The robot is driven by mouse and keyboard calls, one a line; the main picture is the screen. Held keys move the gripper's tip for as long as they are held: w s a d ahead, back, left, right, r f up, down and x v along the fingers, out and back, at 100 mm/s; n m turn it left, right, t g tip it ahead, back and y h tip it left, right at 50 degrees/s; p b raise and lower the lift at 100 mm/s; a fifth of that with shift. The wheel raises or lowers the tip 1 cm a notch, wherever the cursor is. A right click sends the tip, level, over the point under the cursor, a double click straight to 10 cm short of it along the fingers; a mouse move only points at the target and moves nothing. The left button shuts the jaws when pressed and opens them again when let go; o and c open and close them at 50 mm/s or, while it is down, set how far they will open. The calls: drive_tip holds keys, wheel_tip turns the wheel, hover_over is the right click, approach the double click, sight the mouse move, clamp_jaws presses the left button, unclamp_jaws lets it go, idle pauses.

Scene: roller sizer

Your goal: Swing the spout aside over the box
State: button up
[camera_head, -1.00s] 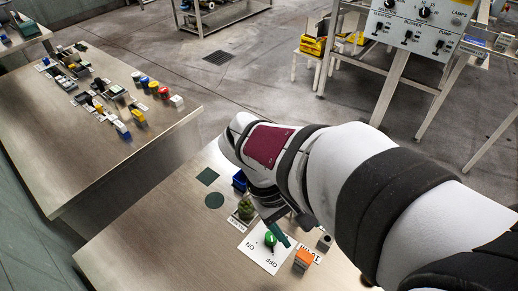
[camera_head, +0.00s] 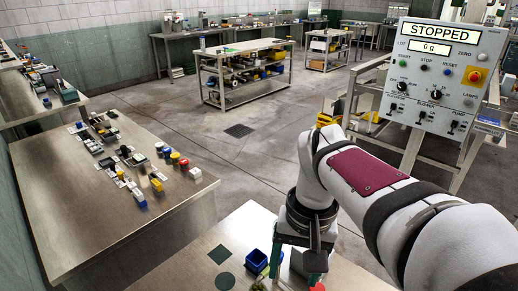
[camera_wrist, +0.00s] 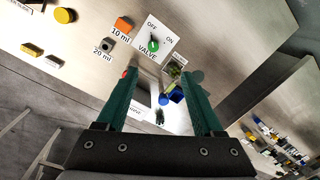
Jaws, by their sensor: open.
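My gripper (camera_head: 296,272) hangs over the near table in the head view, its green fingers apart. In the wrist view my gripper (camera_wrist: 162,97) is open, with nothing clasped between the fingers. A small blue box (camera_head: 256,261) is on the table left of the gripper; a blue item also shows beside the right finger in the wrist view (camera_wrist: 176,95). A white VALVE plate with a green knob (camera_wrist: 153,45) lies beyond the fingertips. A pale labelled surface (camera_wrist: 140,112) shows between the fingers. I cannot clearly make out the spout in either view.
An orange block (camera_wrist: 123,25) and a grey block (camera_wrist: 108,43) stand by the 10 ml and 20 ml labels. The control panel (camera_head: 436,75) reads STOPPED and 0 g. A separate table with small parts (camera_head: 85,205) is at the left. Open floor lies between.

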drive_tip(key=w+f+n+h, duration=0.1)
drive_tip(key=w+f+n, duration=0.15)
drive_tip(key=w, duration=1.35)
drive_tip(key=f, duration=1.5)
drive_tip(key=shift+w+a, duration=0.1)
drive_tip(key=shift+w, duration=0.1)
clamp_jaws()
